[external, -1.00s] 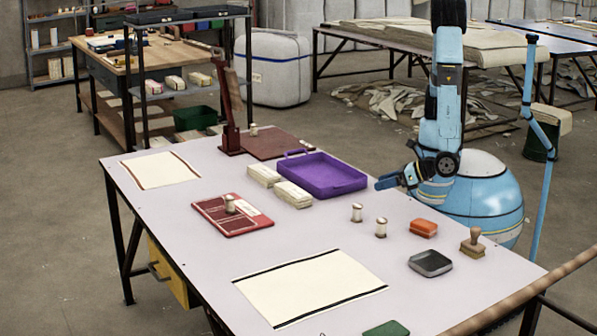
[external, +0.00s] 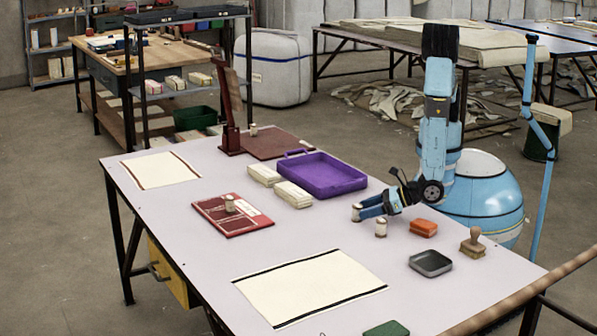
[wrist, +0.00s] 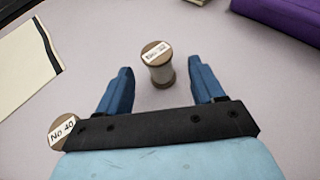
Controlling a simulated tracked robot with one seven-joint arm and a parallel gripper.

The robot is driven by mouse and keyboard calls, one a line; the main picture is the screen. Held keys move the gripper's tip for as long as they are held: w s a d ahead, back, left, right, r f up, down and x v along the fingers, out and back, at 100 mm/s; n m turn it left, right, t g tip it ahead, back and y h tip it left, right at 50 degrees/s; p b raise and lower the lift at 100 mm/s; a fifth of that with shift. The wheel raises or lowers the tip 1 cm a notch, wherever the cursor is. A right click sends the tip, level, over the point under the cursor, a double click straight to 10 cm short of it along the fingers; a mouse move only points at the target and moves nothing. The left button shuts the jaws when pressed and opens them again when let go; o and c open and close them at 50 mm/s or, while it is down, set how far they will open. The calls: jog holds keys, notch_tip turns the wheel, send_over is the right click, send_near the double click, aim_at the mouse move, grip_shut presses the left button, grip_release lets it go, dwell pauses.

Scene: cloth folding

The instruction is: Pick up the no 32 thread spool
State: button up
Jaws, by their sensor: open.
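My gripper is open, with a gap on each side of the spool. In the external view my gripper (external: 367,207) is low over the table at this spool (external: 356,213), which it partly covers. A second spool (external: 381,229) stands nearer the camera; its label reads No 40 in the wrist view (wrist: 62,133), close beside my gripper.
A purple tray (external: 325,184) and cream bundles (external: 290,194) lie behind left. An orange block (external: 423,228), dark dish (external: 430,264) and wooden stamp (external: 473,243) stand right. A cream cloth (external: 310,287) lies in front.

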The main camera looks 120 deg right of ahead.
aim_at(352, 220)
jog(key=shift+r+x, duration=0.2)
jog(key=shift+x, duration=2.55)
jog(key=shift+c, duration=0.2)
jog(key=c, duration=1)
jog(key=shift+r, duration=0.1)
